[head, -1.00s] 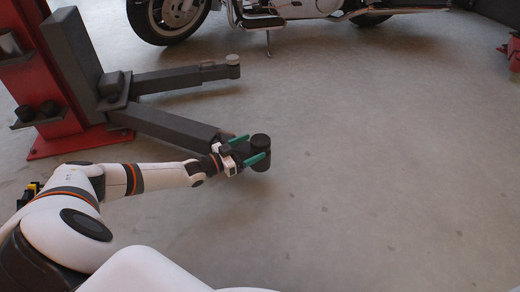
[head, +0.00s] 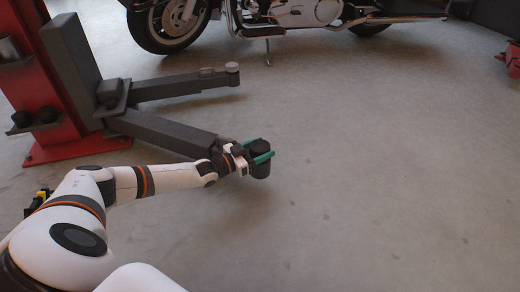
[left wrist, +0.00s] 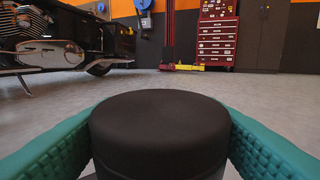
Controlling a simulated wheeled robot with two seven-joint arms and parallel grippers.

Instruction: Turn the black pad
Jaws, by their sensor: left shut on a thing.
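The black pad (head: 260,148) is a round, dark cylinder at the end of the near grey lift arm (head: 165,131). My left gripper (head: 258,152) reaches it from the left, with a green finger on either side of it. In the left wrist view the pad (left wrist: 160,125) fills the lower middle, upright, with green textured fingers against its left and right sides. The left gripper is shut on the pad. The pad's lower part and its mount are partly hidden. My right gripper is not in view.
A second grey lift arm (head: 180,87) with a round pad (head: 232,68) lies farther back. The red lift post (head: 62,105) stands at the left. A motorcycle (head: 270,14) is parked at the back. The floor to the right is clear.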

